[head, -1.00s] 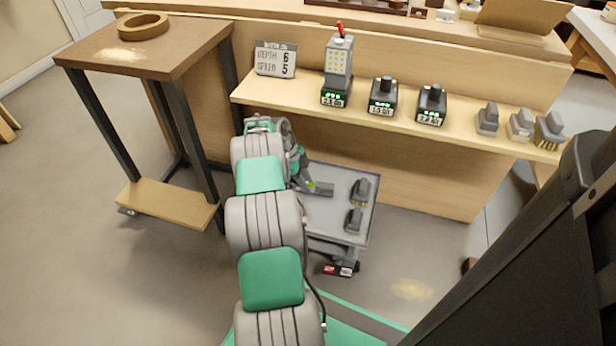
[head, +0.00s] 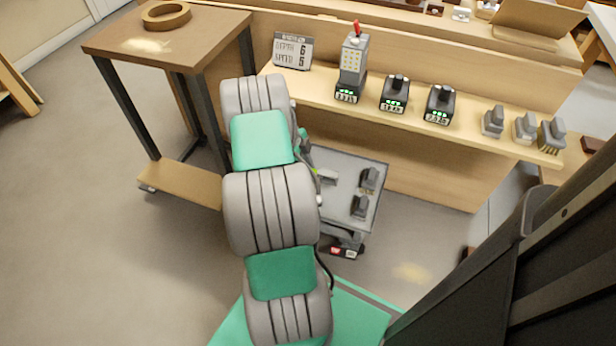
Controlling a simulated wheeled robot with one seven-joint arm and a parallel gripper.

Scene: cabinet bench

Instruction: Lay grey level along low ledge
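My gripper (head: 318,174) is mostly hidden behind my arm, at the left side of a grey tray cart (head: 338,163). Whether its fingers are open or shut does not show. A small grey piece (head: 328,178) juts out beside it over the tray; I cannot tell whether it is a finger or part of a grey level. No grey level can be made out clearly. A long light-wood ledge (head: 300,80) runs along the cabinet front, with its clearest stretches between the things standing on it.
Two dark grey blocks (head: 360,206) lie on the cart's right side. The ledge bears a sign (head: 292,50), a tall grey device with a red top (head: 353,62), two black chargers (head: 439,105) and several grey brushes (head: 525,128). A table (head: 150,45) with a tape ring (head: 166,15) stands left.

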